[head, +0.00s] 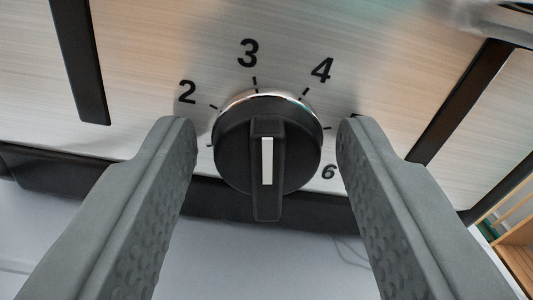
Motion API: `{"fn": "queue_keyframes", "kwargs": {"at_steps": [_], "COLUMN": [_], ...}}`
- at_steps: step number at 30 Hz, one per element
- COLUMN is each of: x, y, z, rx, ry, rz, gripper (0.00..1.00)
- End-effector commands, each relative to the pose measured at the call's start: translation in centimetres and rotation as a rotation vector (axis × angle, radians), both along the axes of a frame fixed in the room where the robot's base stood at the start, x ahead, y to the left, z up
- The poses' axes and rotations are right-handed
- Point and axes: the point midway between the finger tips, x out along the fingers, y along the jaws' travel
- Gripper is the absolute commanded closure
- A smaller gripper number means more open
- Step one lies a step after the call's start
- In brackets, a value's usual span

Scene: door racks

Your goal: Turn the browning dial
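The browning dial (240,150) is a round black knob with a raised grip bar and a white line. It sits on the brushed metal front panel of the toaster (160,40). The white line stands upright in the picture, below the printed 3. The numbers 2, 3, 4 and 6 show around the knob; the rest of the scale is hidden. My gripper (268,140) is open, with one grey finger on each side of the knob. A narrow gap shows between each fingertip and the knob, so neither appears to touch it.
A black vertical strip (80,65) runs down the panel at left, and another dark strip (462,100) slants at right. A dark base edge (60,172) lies below the panel, over a pale surface (260,265). A wooden shelf (518,250) shows at the right edge.

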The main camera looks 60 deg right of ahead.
Motion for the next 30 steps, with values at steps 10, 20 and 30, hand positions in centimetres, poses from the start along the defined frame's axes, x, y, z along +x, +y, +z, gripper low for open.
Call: {"fn": "queue_keyframes", "kwargs": {"at_steps": [10,20,30], "x": [0.0,0.05,0.15], "y": [0.02,0.07,0.14], "z": [0.01,-0.01,-0.06], "rx": [-0.003,-0.07,-0.235], "ry": [0.004,0.104,0.348], "rz": [0.0,0.0,0.0], "gripper": [0.87,0.87,0.87]}}
